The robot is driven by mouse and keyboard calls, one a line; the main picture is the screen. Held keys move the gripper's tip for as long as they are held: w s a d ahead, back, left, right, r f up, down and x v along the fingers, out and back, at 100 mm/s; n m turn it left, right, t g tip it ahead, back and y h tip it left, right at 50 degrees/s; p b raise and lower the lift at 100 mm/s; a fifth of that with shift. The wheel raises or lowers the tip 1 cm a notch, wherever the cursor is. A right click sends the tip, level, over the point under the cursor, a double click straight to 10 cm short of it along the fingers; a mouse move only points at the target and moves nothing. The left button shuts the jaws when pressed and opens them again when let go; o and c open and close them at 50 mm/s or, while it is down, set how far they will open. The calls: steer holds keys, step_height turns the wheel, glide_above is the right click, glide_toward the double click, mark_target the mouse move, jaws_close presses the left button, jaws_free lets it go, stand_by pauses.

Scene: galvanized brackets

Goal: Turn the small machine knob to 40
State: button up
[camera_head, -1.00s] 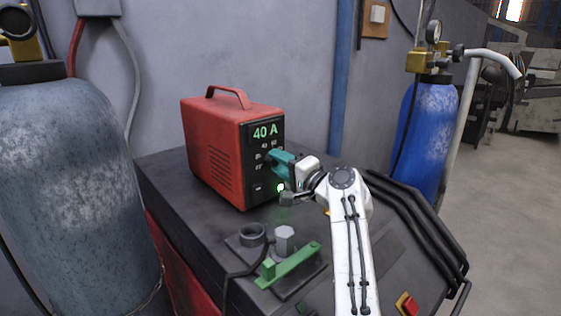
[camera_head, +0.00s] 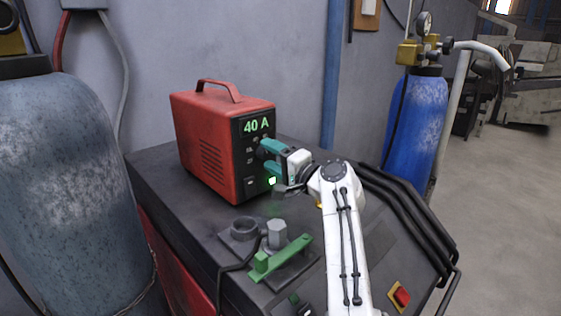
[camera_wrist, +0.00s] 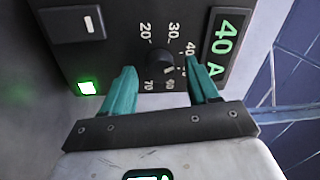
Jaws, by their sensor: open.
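The small black knob (camera_wrist: 160,62) sits on the dark front panel (camera_wrist: 110,55) of the red machine (camera_head: 208,143). Printed numbers ring the knob, and a pale mark shows on its lower right part. The green display (camera_head: 257,125) reads 40 A; it also shows in the wrist view (camera_wrist: 225,46). My gripper (camera_wrist: 160,72) is open, its two teal fingers on either side of the knob with gaps between. In the head view my gripper (camera_head: 267,158) is at the panel and hides part of the dial.
A glowing green light (camera_wrist: 87,88) and a switch (camera_wrist: 72,24) are on the panel. A green-handled clamp (camera_head: 283,260) and a grey hex piece (camera_head: 277,234) stand on the dark bench in front. Gas cylinders (camera_head: 65,180) (camera_head: 415,125) flank the bench.

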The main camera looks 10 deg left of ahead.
steer(key=b+v, duration=0.1)
steer(key=v, duration=0.9)
steer(key=shift+s+d+b, duration=0.15)
steer(key=shift+d+b, duration=0.1)
steer(key=shift+b, duration=0.15)
steer(key=shift+f, duration=0.1)
